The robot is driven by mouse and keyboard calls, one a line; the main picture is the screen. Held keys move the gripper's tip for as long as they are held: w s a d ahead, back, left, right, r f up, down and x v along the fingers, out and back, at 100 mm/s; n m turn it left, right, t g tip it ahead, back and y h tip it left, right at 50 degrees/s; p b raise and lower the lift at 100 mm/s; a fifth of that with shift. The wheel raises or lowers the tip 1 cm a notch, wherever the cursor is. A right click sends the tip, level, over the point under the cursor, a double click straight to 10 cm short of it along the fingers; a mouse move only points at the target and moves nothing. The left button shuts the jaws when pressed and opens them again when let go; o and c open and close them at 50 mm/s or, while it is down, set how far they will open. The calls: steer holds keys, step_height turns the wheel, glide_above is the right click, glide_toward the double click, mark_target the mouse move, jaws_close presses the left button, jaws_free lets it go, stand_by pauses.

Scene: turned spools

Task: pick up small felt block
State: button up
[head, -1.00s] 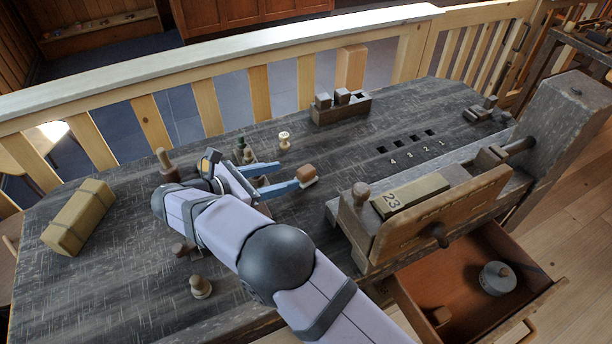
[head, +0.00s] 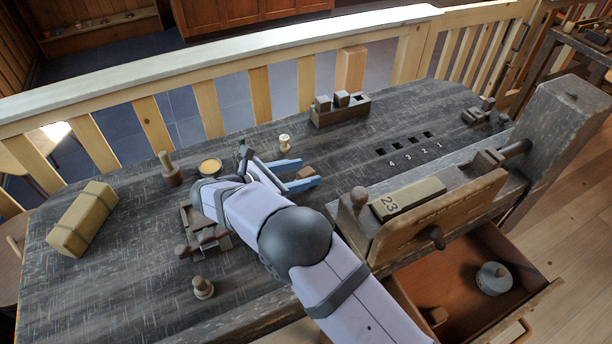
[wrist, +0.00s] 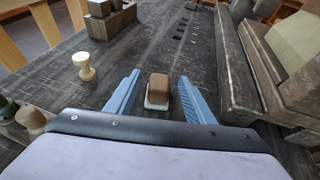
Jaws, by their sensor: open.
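The small felt block (wrist: 158,88) has a brown top and a pale layer underneath. It lies on the dark worktop, and in the wrist view it sits between the two blue fingers with a gap on each side. In the head view the block (head: 304,172) shows between the fingertips, partly hidden by the near finger. My gripper (head: 309,172) is open, low over the worktop, pointing right. In the wrist view my gripper (wrist: 159,76) has its tips on either side of the block, and nothing is held.
A pale turned spool (head: 285,142) stands behind the fingers. A wooden holder with blocks (head: 340,113) is farther back. The vise (head: 430,215) is to the right, above an open drawer (head: 440,280).

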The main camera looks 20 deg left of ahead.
mark_target(301, 175)
steer(key=c, duration=1.1)
steer(key=shift+r, duration=0.1)
step_height(301, 175, up, 10)
steer(key=shift+f+b, duration=0.1)
steer(key=shift+b, duration=0.45)
